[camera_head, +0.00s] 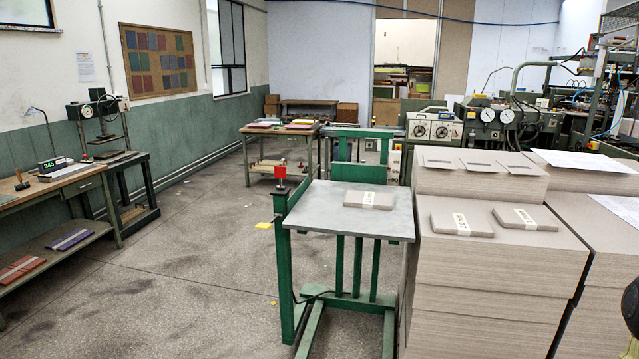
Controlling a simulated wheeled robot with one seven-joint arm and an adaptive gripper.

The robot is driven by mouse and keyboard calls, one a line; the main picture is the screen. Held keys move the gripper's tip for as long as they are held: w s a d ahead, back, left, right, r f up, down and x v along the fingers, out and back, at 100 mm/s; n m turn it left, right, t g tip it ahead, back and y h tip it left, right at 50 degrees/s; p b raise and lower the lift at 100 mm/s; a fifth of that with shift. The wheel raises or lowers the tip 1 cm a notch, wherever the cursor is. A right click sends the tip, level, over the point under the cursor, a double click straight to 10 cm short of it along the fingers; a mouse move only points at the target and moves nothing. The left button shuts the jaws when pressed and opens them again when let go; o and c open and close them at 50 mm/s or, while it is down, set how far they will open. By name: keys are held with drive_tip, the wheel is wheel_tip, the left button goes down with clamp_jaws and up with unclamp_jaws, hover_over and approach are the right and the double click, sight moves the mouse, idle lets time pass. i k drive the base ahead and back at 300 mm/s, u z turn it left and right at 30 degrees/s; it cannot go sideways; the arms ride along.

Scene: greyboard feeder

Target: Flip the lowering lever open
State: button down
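A green lift table with a grey top (320,218) stands in the middle, left of the board stacks. One banded grey bundle (369,200) lies on the table top. My gripper is not in view; only a dark piece, perhaps of my arm, shows at the right edge.
Tall greyboard stacks (490,300) with banded bundles on top stand close against the table's right side. A workbench (75,183) and a press stand along the left wall. Machinery with dials (434,127) is behind. The floor left of the table is mostly clear.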

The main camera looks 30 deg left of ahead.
sight(281, 172)
drive_tip(key=u, duration=0.9)
drive_tip(key=i, duration=0.6)
drive_tip(key=u, duration=0.65)
drive_tip(key=i, duration=0.75)
drive_tip(key=z, duration=0.15)
